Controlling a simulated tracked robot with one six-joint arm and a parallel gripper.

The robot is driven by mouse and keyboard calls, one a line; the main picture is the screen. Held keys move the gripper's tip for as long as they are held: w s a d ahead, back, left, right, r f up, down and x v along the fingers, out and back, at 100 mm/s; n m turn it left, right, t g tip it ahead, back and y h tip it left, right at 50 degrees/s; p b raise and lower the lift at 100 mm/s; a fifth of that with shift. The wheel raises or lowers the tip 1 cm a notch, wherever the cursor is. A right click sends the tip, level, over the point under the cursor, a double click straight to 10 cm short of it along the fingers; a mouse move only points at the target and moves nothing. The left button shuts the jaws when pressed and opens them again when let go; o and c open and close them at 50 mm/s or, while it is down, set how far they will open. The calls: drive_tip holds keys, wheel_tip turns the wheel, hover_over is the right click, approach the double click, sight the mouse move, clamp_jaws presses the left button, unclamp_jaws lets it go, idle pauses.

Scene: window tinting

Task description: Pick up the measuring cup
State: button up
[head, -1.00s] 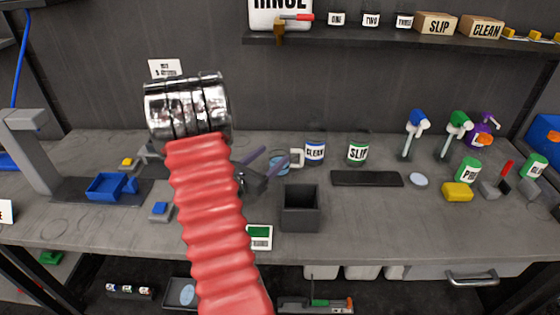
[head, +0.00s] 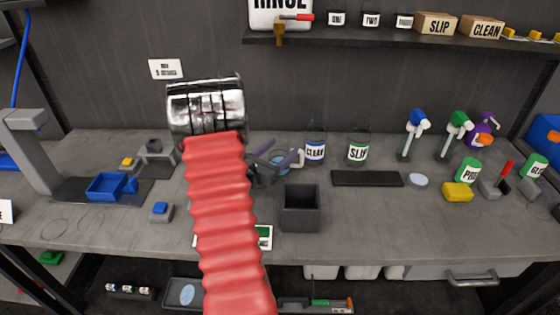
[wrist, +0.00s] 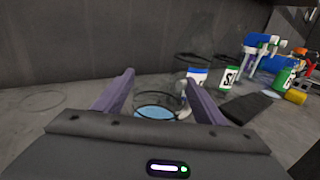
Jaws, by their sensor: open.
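The measuring cup (head: 279,159) appears to be the clear vessel with pale blue at its bottom and a light handle, on the grey bench left of the CLEAN jar. My gripper (head: 282,157) is open, its two purple fingers reaching toward the cup. In the wrist view the cup (wrist: 156,112) shows between and beyond the spread fingers of my gripper (wrist: 159,80), with its handle near the right finger. The cup's clear walls are hard to see, and I cannot tell whether a finger touches it.
The CLEAN jar (head: 315,152) and SLIP jar (head: 358,150) stand just right of the cup. A dark open box (head: 300,208) is in front of it. A black flat pad (head: 367,179) lies further right. The back wall is close behind.

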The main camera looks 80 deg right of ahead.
drive_tip(key=shift+c, duration=0.4)
drive_tip(key=c, duration=0.9)
drive_tip(key=shift+o, duration=0.2)
drive_tip(key=shift+r, duration=0.15)
wheel_tip(320, 180, up, 10)
drive_tip(key=shift+f, duration=0.1)
